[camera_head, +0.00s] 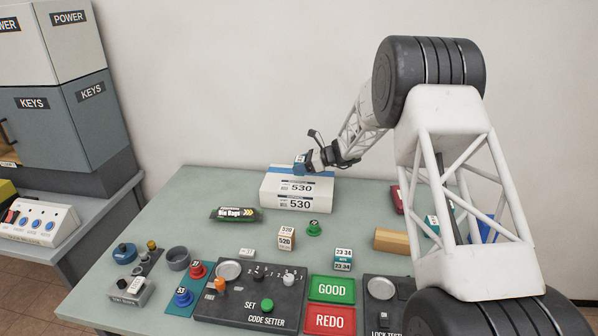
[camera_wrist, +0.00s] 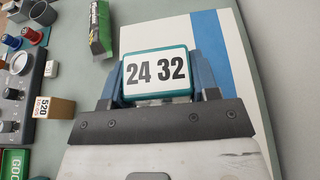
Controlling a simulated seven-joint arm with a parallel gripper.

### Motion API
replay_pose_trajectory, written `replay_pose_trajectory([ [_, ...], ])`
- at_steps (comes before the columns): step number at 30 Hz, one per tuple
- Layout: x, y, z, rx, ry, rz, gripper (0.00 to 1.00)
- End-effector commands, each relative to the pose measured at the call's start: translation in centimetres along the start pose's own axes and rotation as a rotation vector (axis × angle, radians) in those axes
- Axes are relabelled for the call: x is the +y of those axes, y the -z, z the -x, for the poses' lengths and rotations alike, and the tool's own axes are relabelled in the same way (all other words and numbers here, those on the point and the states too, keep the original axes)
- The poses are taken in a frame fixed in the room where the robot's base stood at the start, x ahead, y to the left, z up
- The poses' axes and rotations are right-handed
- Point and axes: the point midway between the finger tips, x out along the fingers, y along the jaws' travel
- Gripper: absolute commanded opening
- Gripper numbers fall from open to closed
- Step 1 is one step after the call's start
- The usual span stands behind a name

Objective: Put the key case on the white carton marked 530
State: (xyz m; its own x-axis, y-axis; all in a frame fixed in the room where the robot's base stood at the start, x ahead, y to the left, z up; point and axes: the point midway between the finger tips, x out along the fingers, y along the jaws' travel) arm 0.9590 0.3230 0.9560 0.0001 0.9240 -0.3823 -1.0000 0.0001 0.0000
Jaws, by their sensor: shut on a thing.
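The key case (camera_wrist: 157,74) is a small teal case with a white face marked 24 32. It sits between the blue fingers of my gripper (camera_wrist: 157,84), which is shut on it. In the head view my gripper (camera_head: 303,163) is over the back part of the white carton marked 530 (camera_head: 268,193). The carton has a blue stripe and also shows behind the case in the wrist view (camera_wrist: 190,28). I cannot tell whether the case touches the carton's top.
A green Bio Bags pack (camera_head: 235,214) lies left of the carton. A 520 box (camera_head: 286,238) and a 23 34 box (camera_head: 342,260) stand in front. A code setter panel (camera_head: 250,296) and GOOD (camera_head: 331,290) and REDO (camera_head: 328,320) pads are nearer. The back left tabletop is clear.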

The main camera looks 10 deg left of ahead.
Motion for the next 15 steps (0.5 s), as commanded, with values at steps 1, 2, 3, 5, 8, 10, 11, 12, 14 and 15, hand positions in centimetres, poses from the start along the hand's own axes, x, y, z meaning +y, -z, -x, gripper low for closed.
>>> replay_pose_trajectory([
  [1,-0.6,0.0,-0.2,0.0,0.0,0.001,0.29],
  [2,-0.9,0.0,-0.3,0.0,0.0,0.001,0.29],
  [3,-1.2,0.0,-0.4,0.0,0.0,0.001,0.29],
  [5,-1.6,0.1,-0.6,0.0,0.0,0.0,0.29],
  [8,-2.0,0.0,-0.7,0.0,0.0,0.0,0.29],
  [10,-2.1,-0.1,-0.7,0.0,0.0,0.001,0.29],
  [11,-2.1,-0.1,-0.7,0.0,0.0,0.001,0.29],
  [12,-2.1,-0.1,-0.7,0.0,0.0,0.001,0.29],
  [14,-2.1,-0.1,-0.7,0.0,0.0,0.0,0.29],
  [15,-2.1,-0.1,-0.7,0.0,0.0,0.001,0.29],
])
